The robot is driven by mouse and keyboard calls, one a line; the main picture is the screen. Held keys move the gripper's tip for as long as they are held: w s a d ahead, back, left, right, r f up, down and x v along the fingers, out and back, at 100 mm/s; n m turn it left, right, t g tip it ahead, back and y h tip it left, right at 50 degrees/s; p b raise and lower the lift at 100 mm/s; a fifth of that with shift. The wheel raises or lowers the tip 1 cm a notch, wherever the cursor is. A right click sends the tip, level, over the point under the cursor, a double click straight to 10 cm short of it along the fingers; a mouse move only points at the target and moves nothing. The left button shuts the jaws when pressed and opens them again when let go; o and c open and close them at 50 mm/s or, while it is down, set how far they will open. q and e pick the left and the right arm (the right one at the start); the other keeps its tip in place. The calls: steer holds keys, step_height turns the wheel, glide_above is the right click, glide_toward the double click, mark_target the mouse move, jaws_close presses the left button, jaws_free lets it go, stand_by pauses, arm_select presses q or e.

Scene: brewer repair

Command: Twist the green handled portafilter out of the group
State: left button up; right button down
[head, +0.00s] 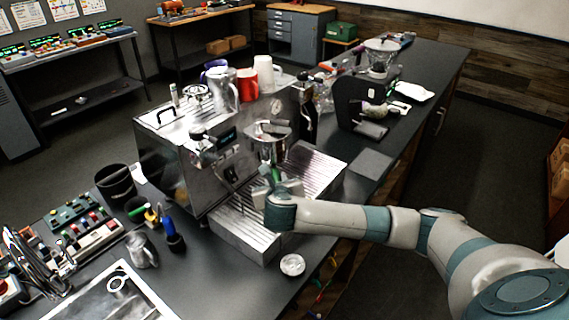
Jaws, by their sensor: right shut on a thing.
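The espresso machine (172,160) stands mid-counter, a steel box with cups on top. Its group (270,130) is the round chrome head on its front, above the slatted drip tray (318,168). The portafilter (270,153) shows as a metal piece directly under the group; its handle is mostly hidden by my gripper. My right gripper (268,183) is at the front of the group, over the drip tray, shut on the portafilter's handle. Whether the portafilter is seated or turned in the group cannot be told. My left gripper is out of view.
A black grinder (360,100) stands to the right of the machine. A small white dish (292,265) sits at the counter's front edge.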

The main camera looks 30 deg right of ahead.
steer(key=shift+f, duration=1.15)
stand_by(2.9)
stand_by(1.0)
steer(key=s+a, duration=0.4)
steer(key=s, duration=0.8)
steer(key=shift+s+a, duration=0.15)
steer(key=shift+a, duration=0.05)
stand_by(0.9)
steer(key=shift+f, duration=0.1)
